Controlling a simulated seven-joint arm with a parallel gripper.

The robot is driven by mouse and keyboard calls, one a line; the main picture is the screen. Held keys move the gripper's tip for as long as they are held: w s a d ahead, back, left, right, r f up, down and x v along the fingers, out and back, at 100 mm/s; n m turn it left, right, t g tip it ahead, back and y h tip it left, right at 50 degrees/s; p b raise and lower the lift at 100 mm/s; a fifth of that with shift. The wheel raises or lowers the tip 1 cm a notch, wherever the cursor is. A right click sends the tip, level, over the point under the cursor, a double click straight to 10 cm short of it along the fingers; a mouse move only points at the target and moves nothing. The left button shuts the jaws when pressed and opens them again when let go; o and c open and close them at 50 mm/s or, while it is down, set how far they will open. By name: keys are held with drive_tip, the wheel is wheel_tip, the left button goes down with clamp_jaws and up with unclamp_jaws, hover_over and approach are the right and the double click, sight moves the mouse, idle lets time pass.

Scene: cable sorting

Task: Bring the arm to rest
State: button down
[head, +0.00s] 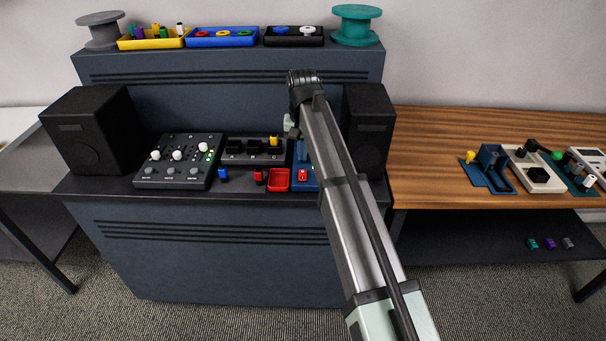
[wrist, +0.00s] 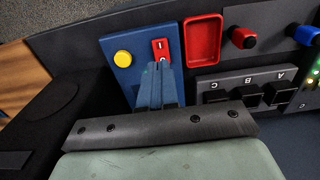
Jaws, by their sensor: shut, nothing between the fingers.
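My arm (head: 345,200) reaches up across the head view from the bottom right, over the right part of the dark console desk. My gripper (wrist: 157,84) shows in the wrist view with its two fingers together and nothing between them. The fingers are over a blue panel (wrist: 117,72), which bears a yellow button (wrist: 122,59) and a red switch (wrist: 160,46). The fingertips are just beside the red switch in the picture; I cannot tell whether they touch the panel. In the head view the gripper is mostly hidden behind the arm.
A red tray (head: 278,180), a block with black sockets marked by letters (wrist: 248,92), and red and blue plugs stand beside the panel. Black speakers (head: 90,130) flank the desk. Trays and spools (head: 356,25) are on the upper shelf. A wooden table (head: 430,150) stands at right.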

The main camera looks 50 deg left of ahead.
idle(0.4)
